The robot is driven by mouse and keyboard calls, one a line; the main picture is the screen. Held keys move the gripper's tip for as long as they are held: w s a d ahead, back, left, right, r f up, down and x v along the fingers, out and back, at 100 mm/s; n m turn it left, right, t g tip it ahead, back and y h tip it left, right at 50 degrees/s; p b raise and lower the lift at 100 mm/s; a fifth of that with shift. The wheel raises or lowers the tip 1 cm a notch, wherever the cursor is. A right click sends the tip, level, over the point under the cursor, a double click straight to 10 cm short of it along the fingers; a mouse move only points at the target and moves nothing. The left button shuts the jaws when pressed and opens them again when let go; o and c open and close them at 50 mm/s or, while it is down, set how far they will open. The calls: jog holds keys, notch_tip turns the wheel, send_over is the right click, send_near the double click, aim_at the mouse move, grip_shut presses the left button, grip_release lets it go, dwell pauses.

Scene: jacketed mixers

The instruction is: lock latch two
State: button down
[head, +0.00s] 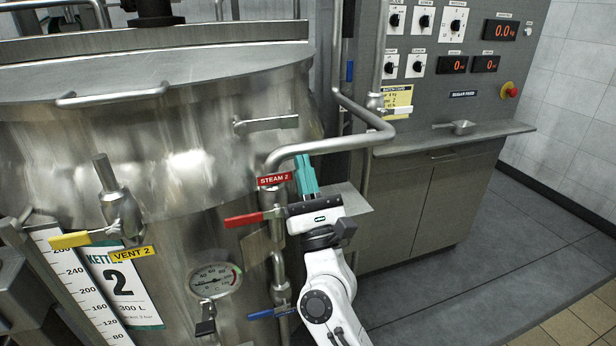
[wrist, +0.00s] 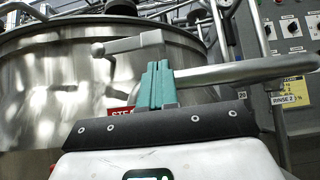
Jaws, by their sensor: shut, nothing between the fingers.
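Kettle 2 (head: 130,170) is a large steel vessel at the left in the head view. A short metal lever (head: 266,123), which looks like its latch, lies roughly level on the upper right of the wall. The lever also shows in the wrist view (wrist: 130,45), with a rounded knob at its left end. No label naming it as latch two can be read. My gripper (head: 304,160), with teal fingers, is shut and empty, below and right of the lever. In the wrist view my fingertips (wrist: 158,66) appear just below the lever's right end; contact cannot be told.
A bent steam pipe (head: 330,146) runs close by my fingers. The red steam 2 handle (head: 250,217), yellow vent 2 handle (head: 70,240) and blue handle (head: 270,313) are lower down. A control cabinet (head: 430,110) with a shelf stands right; floor (head: 480,260) there is clear.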

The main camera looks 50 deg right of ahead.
aim_at(298, 147)
jog(key=shift+p+x, duration=0.85)
jog(key=shift+x, duration=1.45)
